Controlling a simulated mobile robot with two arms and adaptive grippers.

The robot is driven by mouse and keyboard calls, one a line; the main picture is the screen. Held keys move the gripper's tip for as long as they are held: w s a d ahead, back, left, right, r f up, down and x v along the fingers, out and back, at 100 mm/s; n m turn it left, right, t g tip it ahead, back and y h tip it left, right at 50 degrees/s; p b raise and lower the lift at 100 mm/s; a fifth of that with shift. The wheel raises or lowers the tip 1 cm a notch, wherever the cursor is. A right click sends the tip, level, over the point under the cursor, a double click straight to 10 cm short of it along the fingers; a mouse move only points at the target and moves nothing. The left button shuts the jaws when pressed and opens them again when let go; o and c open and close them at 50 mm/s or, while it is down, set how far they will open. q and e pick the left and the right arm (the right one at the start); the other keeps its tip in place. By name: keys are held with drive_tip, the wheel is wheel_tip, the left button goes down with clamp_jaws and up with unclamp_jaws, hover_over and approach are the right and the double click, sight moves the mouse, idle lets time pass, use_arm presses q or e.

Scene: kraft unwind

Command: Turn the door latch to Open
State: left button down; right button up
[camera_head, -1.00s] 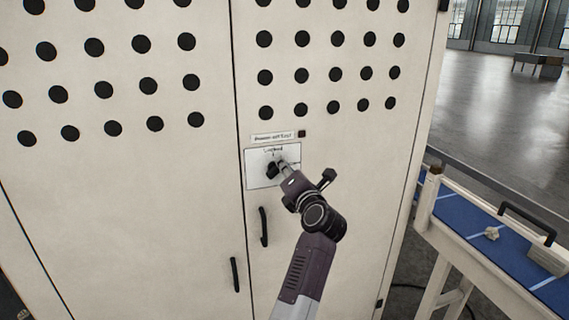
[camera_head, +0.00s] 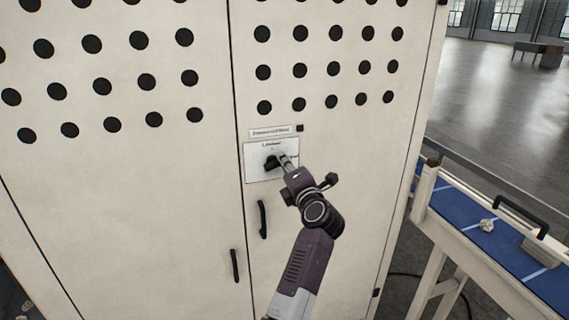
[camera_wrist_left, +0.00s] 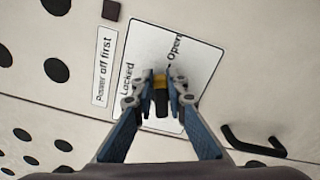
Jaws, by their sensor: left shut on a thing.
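The door latch is a small dark knob (camera_head: 271,163) on a white label plate (camera_head: 256,175) on the pale cabinet's right door. In the wrist view the knob (camera_wrist_left: 162,104) shows black with a yellow part. The plate (camera_wrist_left: 150,50) reads "Locked" at the left and "Open" at the upper right in that view. My left gripper (camera_head: 279,161) is at the latch; in the wrist view its fingers (camera_wrist_left: 160,86) are shut on the knob from both sides. The fingers partly hide the knob, so I cannot tell which word it points to. My right gripper is not in view.
A "Power off first" label (camera_wrist_left: 104,65) and a small dark square (camera_head: 300,128) sit beside the plate. Black door handles (camera_head: 263,219) (camera_head: 235,266) are below. A blue-topped conveyor (camera_head: 470,220) stands at the right. Open floor lies behind it.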

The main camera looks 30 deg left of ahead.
use_arm(q)
drive_tip(key=m, duration=0.2)
drive_tip(key=f+m, duration=0.1)
drive_tip(key=m, duration=0.1)
drive_tip(key=shift+f, duration=0.1)
drive_tip(key=c, duration=1.4)
unclamp_jaws()
drive_tip(key=shift+w, duration=0.1)
drive_tip(key=shift+o, duration=0.2)
drive_tip(key=shift+d, duration=0.1)
